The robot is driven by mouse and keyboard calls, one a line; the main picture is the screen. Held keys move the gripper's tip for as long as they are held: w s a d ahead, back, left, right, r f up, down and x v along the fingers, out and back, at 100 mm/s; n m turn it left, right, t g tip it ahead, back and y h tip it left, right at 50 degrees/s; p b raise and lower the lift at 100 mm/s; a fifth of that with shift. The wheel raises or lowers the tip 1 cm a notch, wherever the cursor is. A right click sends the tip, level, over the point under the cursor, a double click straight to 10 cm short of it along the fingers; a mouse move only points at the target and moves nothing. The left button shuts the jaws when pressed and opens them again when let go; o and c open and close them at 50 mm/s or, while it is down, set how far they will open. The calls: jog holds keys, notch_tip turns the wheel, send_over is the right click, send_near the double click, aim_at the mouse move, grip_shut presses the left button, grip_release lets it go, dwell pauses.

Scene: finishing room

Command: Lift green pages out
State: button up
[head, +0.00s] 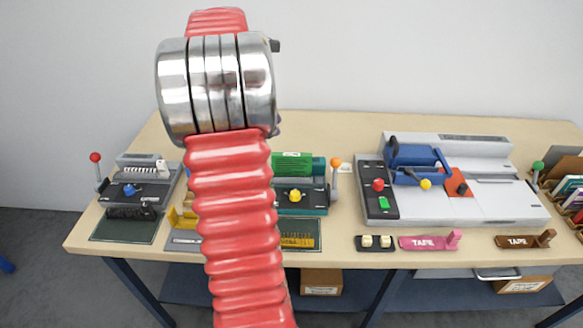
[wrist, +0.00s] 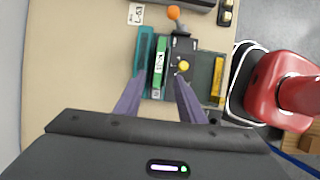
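The green pages (head: 292,163) stand at the back of a teal machine (head: 313,208) near the middle of the table, just right of my red arm. In the wrist view the green pages (wrist: 159,62) are a narrow upright strip with a white label, set in the teal machine (wrist: 144,52). My gripper (wrist: 159,78) is open, its two purple fingers spread on either side of the machine's end. The fingers show apart from the pages; their height above them is unclear. In the head view my arm hides the gripper.
The teal machine has an orange-knobbed lever (head: 336,163) and a yellow knob (head: 295,195) beside the pages. A black machine (head: 140,187) stands left, a large grey machine (head: 450,180) right. Tape holders (head: 430,241) lie in front of it. The table's back strip is clear.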

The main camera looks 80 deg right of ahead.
aim_at(291, 154)
jog(key=x, duration=0.8)
jog(key=shift+s+f, duration=0.1)
jog(key=shift+f, duration=0.2)
jog(key=shift+x, duration=2.6)
jog(key=shift+f, duration=0.25)
grip_shut()
jog(key=shift+d, duration=0.1)
